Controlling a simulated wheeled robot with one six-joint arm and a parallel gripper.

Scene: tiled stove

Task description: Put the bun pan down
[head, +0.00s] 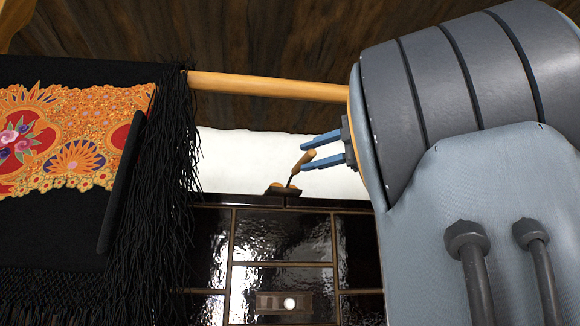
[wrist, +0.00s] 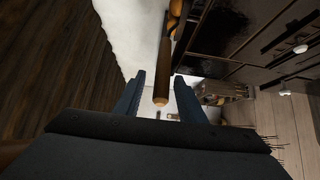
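The bun pan (head: 284,191) is small and dark, with light brown buns on it and a wooden handle (head: 296,170) slanting up to the right. It appears to rest on the top edge of the dark tiled stove (head: 285,244). My gripper (head: 304,153) is open, its two blue fingers pointing left, with the handle's end near their tips. In the wrist view the handle (wrist: 163,70) lies between the fingers (wrist: 159,76), with a gap on both sides. Only part of the pan and its buns shows at that view's top edge.
A wooden pole (head: 265,86) runs above the stove top. A black fringed shawl (head: 60,220) with an orange flowered band hangs at the left. Wooden floor (wrist: 290,120) shows in the wrist view.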

